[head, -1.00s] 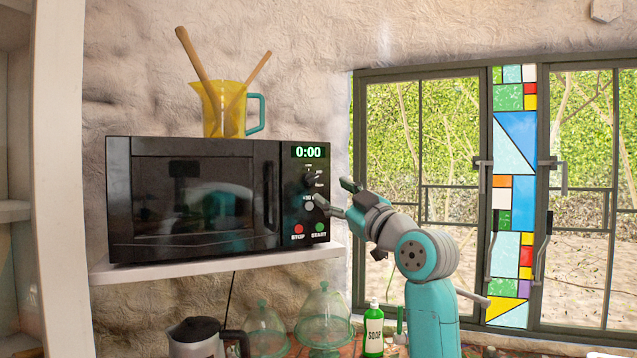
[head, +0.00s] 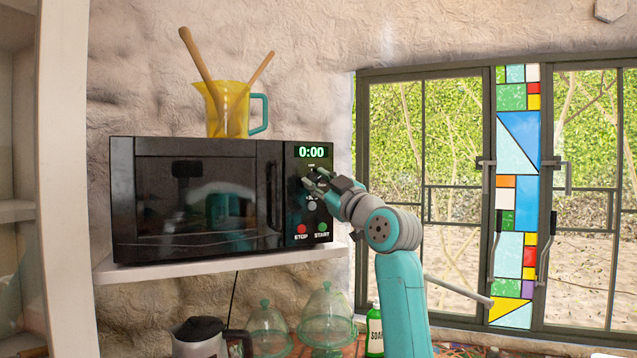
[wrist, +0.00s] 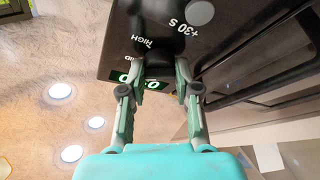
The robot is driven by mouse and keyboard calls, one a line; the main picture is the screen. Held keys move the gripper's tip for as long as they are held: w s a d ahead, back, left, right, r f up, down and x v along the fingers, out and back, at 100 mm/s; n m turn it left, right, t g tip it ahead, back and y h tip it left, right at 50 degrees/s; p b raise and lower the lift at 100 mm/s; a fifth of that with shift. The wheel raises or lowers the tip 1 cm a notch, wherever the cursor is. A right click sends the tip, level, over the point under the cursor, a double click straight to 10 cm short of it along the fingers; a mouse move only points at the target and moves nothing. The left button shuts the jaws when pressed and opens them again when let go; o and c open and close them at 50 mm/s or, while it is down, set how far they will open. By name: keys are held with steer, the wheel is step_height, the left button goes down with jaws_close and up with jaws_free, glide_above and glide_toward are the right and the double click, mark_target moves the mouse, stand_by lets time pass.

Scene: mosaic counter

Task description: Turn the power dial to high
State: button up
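The black microwave (head: 196,160) stands on a wall shelf, with its control panel on the right side. The dark power dial (head: 309,178) is under the green 0:00 display (head: 311,152); my fingers partly cover it in the head view. In the wrist view the dial (wrist: 154,52) shows between the fingertips, with HIGH (wrist: 146,42) printed beside it. My gripper (head: 316,182) is at the panel, its fingers apart on either side of the dial; it also shows in the wrist view (wrist: 161,70). I cannot tell whether they touch the dial, nor where its pointer stands.
The grey +30 s button (wrist: 201,12) sits close beside the dial. Red STOP (head: 301,229) and green START (head: 323,227) buttons are lower. A yellow jug (head: 226,110) with wooden utensils stands on the microwave. Glass domes (head: 327,318) and a soap bottle (head: 375,332) are below.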

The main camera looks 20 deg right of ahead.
jaws_close()
steer(key=shift+m, duration=0.3)
steer(key=m+h, duration=0.1)
steer(key=m, duration=0.2)
steer(key=m+t+h, duration=0.1)
steer(key=m+h, duration=0.1)
steer(key=m, duration=0.1)
steer(key=m+h, duration=0.1)
steer(key=m, duration=0.1)
steer(key=shift+a+f+m+t+h, duration=0.1)
steer(key=shift+a+m+t+h, duration=0.2)
steer(key=shift+m+t, duration=0.1)
steer(key=m+h, duration=0.2)
steer(key=m, duration=0.2)
steer(key=m+h, duration=0.2)
steer(key=m, duration=0.2)
steer(key=o, duration=0.8)
jaws_free()
